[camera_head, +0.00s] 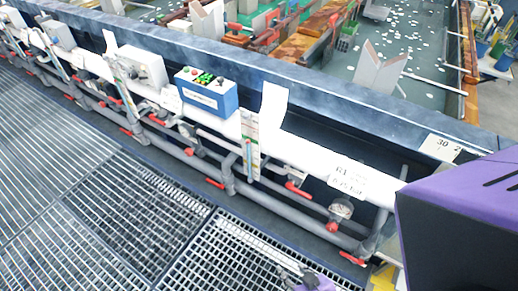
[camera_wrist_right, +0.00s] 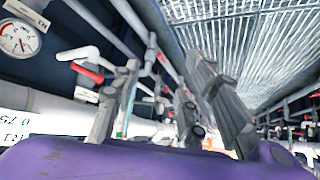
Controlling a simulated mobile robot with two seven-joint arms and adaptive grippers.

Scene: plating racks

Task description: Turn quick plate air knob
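Red valve handles sit along the grey pipes below the tank edge. One red handle (camera_head: 298,190) is right of centre in the head view, and a lower one (camera_head: 352,259) is near the bottom right. I cannot tell which is the quick plate air knob. In the right wrist view a red handle (camera_wrist_right: 88,72) shows left of the fingers, beside a white lever. My right gripper (camera_head: 300,277) is low over the floor grating, in front of the pipes. In the wrist view its fingers (camera_wrist_right: 166,68) are spread apart, with no object seen held. My left gripper is out of view.
A round gauge (camera_head: 341,208) is on the pipework and a gauge (camera_wrist_right: 18,38) shows in the wrist view. A blue control box (camera_head: 207,92) stands on the ledge. Pipes run close along the tank wall. The floor grating (camera_head: 85,190) is clear at left.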

